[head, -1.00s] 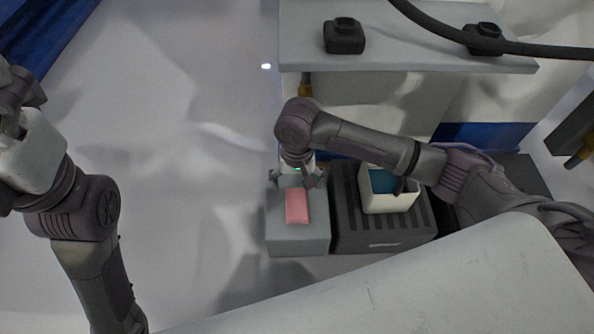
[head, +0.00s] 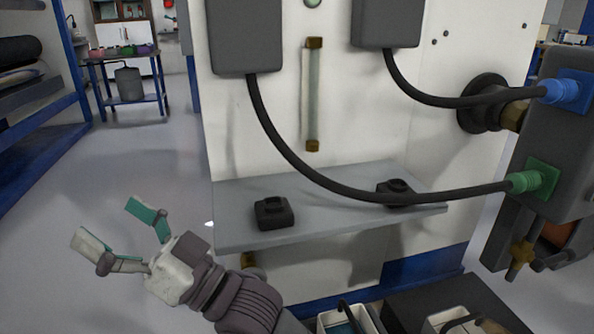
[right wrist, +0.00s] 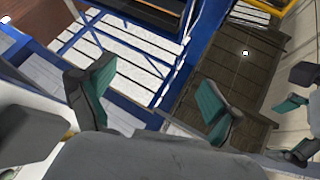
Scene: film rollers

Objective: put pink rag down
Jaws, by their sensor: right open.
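The pink rag shows in neither view now. My right gripper (head: 112,226) is raised at the lower left of the head view, left of the grey shelf. Its two teal-padded fingers are spread wide with nothing between them. The open fingers also show in the right wrist view (right wrist: 154,98), with empty space between them. My left gripper is not in the head view. The grey block that held the rag earlier is out of frame.
A grey shelf (head: 330,222) with two black holders (head: 274,213) juts from the white machine (head: 280,125). A black hose (head: 300,163) loops in front of it. A white bin (head: 366,318) shows at the bottom edge. Open floor (head: 140,170) lies at left.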

